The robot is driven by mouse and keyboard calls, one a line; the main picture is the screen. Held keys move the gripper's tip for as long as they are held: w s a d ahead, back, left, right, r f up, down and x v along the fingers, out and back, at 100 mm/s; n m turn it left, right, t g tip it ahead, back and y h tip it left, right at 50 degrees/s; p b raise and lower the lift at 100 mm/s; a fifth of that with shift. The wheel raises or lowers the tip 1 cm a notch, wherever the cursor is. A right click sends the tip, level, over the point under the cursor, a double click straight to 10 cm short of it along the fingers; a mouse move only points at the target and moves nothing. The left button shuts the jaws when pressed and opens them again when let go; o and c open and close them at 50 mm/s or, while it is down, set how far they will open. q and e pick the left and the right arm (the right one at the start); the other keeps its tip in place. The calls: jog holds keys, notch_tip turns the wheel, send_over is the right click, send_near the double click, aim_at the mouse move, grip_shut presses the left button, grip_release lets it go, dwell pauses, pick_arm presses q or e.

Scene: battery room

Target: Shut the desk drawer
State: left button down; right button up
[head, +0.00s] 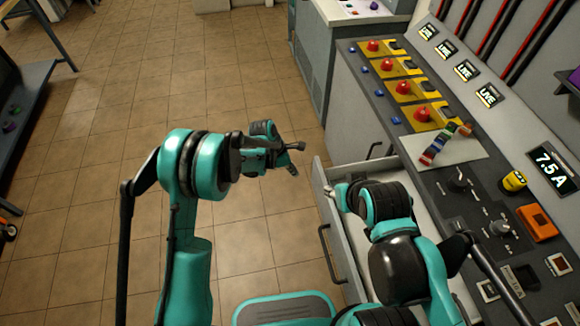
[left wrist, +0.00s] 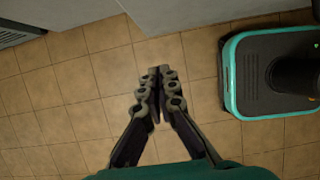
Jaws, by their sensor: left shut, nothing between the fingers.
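The desk drawer (head: 332,222) is pulled out from the grey desk, its pale front facing the open floor and its dark bar handle (head: 326,252) on that front. The white inside shows partly behind my right arm. My left gripper (head: 294,160) is in front of the drawer's far end, apart from it in the picture. In the left wrist view its fingers (left wrist: 158,92) are together with nothing between them, above the tiles. My right gripper (head: 334,190) is over the drawer's far part; its fingers are too hidden to read.
The desk top (head: 462,180) carries red buttons on yellow plates, knobs, small displays and a coloured strip. A grey cabinet (head: 312,70) stands beyond the desk. The tiled floor (head: 235,90) left of the drawer is clear. A dark console (head: 18,120) stands at the far left.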

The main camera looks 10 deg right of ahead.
pick_arm(q)
jog(key=d+f+b, duration=0.1)
jog(key=d+f, duration=0.2)
jog(key=d, duration=0.2)
jog(key=shift+w+b, duration=0.2)
jog(key=shift+b, duration=0.15)
pick_arm(e)
jog(key=shift+f, duration=1.1)
pick_arm(q)
jog(key=shift+d, duration=0.15)
